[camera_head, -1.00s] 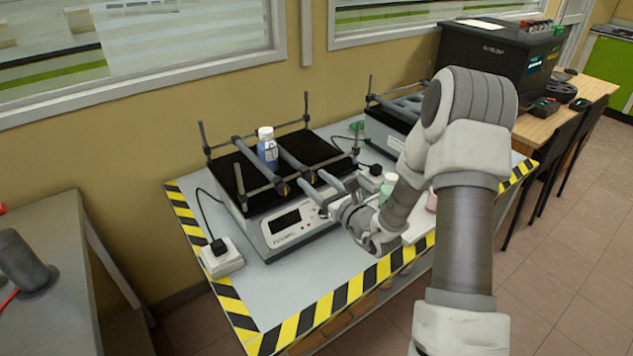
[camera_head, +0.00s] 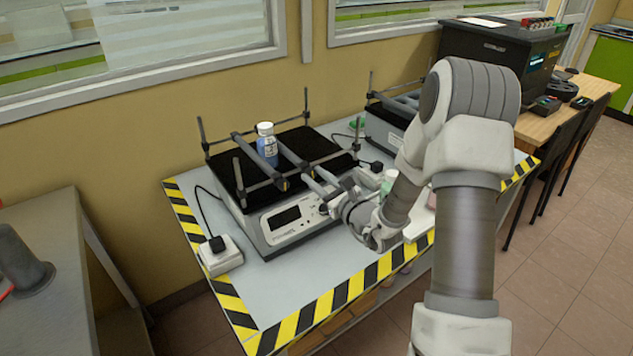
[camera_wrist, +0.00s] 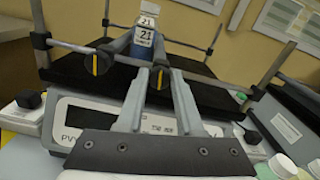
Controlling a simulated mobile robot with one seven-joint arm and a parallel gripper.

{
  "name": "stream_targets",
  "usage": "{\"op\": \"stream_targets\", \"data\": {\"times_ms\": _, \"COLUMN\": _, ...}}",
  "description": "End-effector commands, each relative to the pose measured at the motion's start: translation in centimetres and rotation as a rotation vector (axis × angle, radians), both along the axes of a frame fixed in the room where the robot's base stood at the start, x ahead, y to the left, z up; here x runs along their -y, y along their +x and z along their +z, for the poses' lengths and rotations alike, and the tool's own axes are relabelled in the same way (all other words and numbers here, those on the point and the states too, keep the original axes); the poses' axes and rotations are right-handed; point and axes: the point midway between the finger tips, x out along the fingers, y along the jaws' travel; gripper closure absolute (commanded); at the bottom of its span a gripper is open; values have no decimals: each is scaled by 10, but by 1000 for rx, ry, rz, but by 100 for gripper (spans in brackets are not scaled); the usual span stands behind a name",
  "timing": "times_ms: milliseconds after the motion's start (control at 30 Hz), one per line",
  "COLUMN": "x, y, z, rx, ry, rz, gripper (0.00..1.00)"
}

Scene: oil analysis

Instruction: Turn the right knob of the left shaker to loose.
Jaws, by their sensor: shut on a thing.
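The left shaker (camera_head: 292,229) stands on the table with a black platform, a front display and a frame of grey bars. Its right knob (camera_wrist: 159,78), black with a yellow mark, sits at the front end of a bar, between my fingertips. The left knob (camera_wrist: 97,62) shows beside it, with its yellow line near upright. My gripper (camera_wrist: 160,80) is shut on the right knob, its fingers reaching in from the front. In the head view my gripper (camera_head: 322,184) is at the shaker's front right, and the right knob is hard to make out there.
A blue-filled bottle (camera_head: 267,146) stands between the bars on the platform. A second shaker (camera_head: 385,128) stands behind on the right. A power strip (camera_head: 221,257) lies at left. A green-capped bottle (camera_head: 389,182) is close beside my arm.

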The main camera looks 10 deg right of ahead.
Motion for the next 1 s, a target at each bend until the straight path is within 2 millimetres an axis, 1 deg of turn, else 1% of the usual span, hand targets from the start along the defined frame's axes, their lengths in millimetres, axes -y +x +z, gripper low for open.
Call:
{"op": "stream_targets", "data": {"times_ms": 33, "x": 0, "y": 0, "z": -5, "rx": 16, "ry": -37, "rz": 1, "gripper": 100}}
{"op": "stream_targets", "data": {"times_ms": 67, "x": 0, "y": 0, "z": -5, "rx": 25, "ry": -60, "rz": 0, "gripper": 100}}
{"op": "stream_targets", "data": {"times_ms": 1000, "x": -2, "y": -1, "z": -10, "rx": 370, "ry": -884, "rz": -1, "gripper": 100}}
